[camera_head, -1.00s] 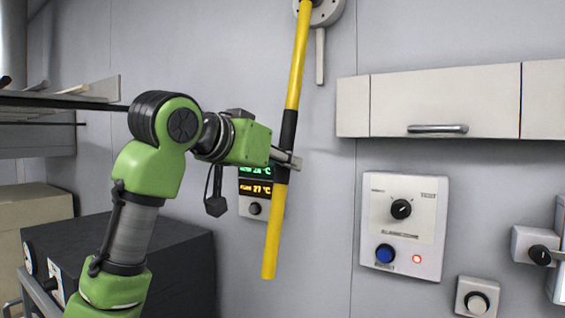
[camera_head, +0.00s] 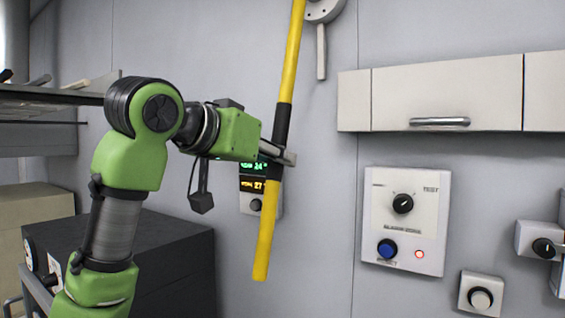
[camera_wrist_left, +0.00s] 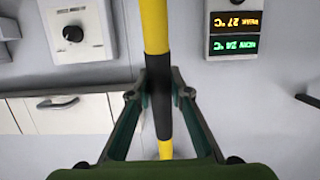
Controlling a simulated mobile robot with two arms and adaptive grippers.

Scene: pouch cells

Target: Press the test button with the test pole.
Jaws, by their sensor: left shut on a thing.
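The test pole is a long yellow rod (camera_head: 289,60) with a black grip section (camera_head: 279,130). My left gripper (camera_head: 283,157) is shut on the black section and holds the pole nearly upright, slightly tilted, in the air. Its upper end is cut off by the head view; its lower end hangs free. In the left wrist view the pole (camera_wrist_left: 155,25) runs between both fingers (camera_wrist_left: 160,85). A white wall panel (camera_head: 430,215) right of the pole has a "TEST" label, a dark knob (camera_head: 403,204), a blue button (camera_head: 387,249) and a small red light. The pole is clear of that panel.
A temperature display (camera_head: 253,185) is on the wall behind the pole. White cabinets (camera_head: 440,85) hang above the panel. Smaller knob boxes (camera_head: 480,293) sit at lower right. A dark box (camera_head: 165,255) and a shelf (camera_head: 55,97) are at left.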

